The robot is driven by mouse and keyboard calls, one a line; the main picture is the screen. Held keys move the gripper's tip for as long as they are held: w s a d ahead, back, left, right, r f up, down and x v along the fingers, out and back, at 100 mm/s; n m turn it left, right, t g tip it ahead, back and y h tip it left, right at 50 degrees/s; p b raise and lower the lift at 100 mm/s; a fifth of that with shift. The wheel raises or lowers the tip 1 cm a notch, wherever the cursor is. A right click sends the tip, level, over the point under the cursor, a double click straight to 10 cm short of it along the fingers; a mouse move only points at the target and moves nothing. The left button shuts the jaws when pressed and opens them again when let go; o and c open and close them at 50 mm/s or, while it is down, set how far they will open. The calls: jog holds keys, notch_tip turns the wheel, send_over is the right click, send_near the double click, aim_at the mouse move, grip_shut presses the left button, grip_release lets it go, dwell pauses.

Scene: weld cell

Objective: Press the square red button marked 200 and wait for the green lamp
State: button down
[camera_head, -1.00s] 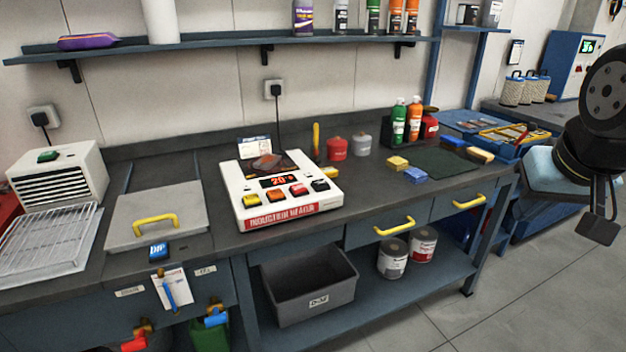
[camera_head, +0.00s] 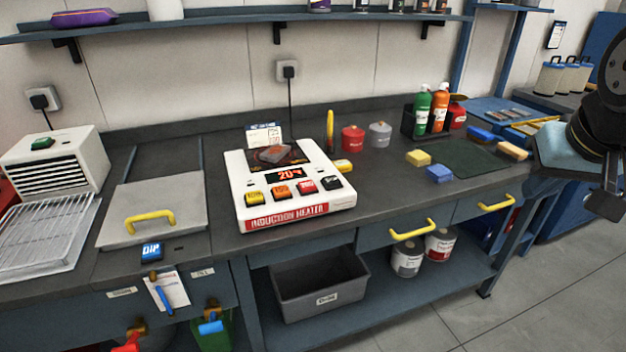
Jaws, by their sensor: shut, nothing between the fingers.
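The white induction heater (camera_head: 243,171) stands on the bench in the middle of the view. Its sloping front carries a row of square buttons: yellow (camera_head: 255,199), orange (camera_head: 281,192), red (camera_head: 306,187) and black (camera_head: 331,183). The marks on the buttons are too small to read. A red-lit display (camera_head: 289,174) above them starts with 20. I cannot make out a lit green lamp on the heater. My gripper (camera_head: 606,205) hangs at the right edge, shut and empty, far from the buttons and beyond the bench's right end. Part of my arm is cut off.
A flat metal workpiece (camera_head: 275,153) lies on the heater's dark top, with a card (camera_head: 263,135) behind. A yellow stick (camera_head: 330,130), a red pot (camera_head: 353,138) and a grey pot (camera_head: 379,134) stand to the right. A lidded tank (camera_head: 152,205) is left. Bench in front is narrow.

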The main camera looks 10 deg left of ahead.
jog(key=w+a+y, duration=0.1)
jog(key=w+a, duration=0.5)
jog(key=w, duration=0.4)
jog(key=m+t+y, duration=0.2)
jog(key=y, duration=0.2)
send_over(309, 186)
notch_tip(309, 186, down, 9)
jog(key=shift+f, duration=0.2)
jog(key=shift+f, duration=4.3)
jog(key=shift+f, duration=0.1)
jog(key=shift+f, duration=0.25)
